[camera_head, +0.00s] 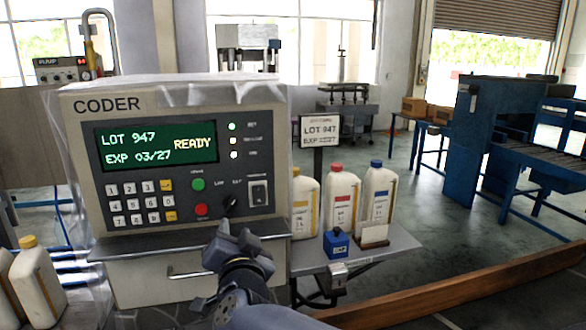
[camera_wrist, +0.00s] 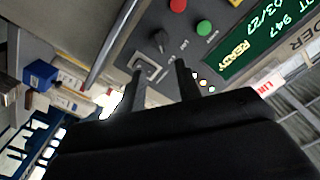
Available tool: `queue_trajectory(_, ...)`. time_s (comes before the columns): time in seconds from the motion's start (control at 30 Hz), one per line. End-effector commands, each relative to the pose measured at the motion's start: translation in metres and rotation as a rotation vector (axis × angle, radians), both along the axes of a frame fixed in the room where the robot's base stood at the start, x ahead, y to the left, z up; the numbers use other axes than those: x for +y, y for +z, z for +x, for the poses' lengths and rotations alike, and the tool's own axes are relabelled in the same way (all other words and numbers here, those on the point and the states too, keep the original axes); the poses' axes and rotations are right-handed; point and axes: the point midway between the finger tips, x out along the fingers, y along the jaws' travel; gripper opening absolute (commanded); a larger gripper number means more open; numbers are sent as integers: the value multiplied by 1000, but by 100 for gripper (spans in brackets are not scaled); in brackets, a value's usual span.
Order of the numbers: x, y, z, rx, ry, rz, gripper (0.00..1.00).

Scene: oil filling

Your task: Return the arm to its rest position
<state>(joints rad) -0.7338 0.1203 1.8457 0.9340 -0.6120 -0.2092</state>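My gripper (camera_head: 232,240) is raised in front of the coder's panel, below the selector knob (camera_head: 230,202). In the wrist view the two fingers of my gripper (camera_wrist: 158,85) stand apart with nothing between them. The coder (camera_head: 180,160) is a grey box whose green screen (camera_head: 150,145) reads LOT 947, EXP 03/27, READY. The green button (camera_head: 198,184) and red button (camera_head: 201,210) show left of the knob. A key or switch plate (camera_head: 258,193) is at the panel's right. My arm reaches up from the bottom edge of the head view.
Several bottles (camera_head: 341,200) with coloured caps stand on a shelf right of the coder. A blue stamp (camera_head: 336,243) and a card (camera_head: 374,235) are in front of them. A drawer handle (camera_head: 188,272) juts out below the panel. A wooden rail (camera_head: 460,285) crosses the lower right.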

Motion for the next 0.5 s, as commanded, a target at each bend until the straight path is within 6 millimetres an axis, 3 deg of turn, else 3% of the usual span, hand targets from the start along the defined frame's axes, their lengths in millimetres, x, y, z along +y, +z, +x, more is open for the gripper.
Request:
queue_trajectory(0.03, -2, 1, -10, -1, 4, 1, 33)
queue_trajectory(0.5, 18, -1, 74, 1, -2, -2, 33)
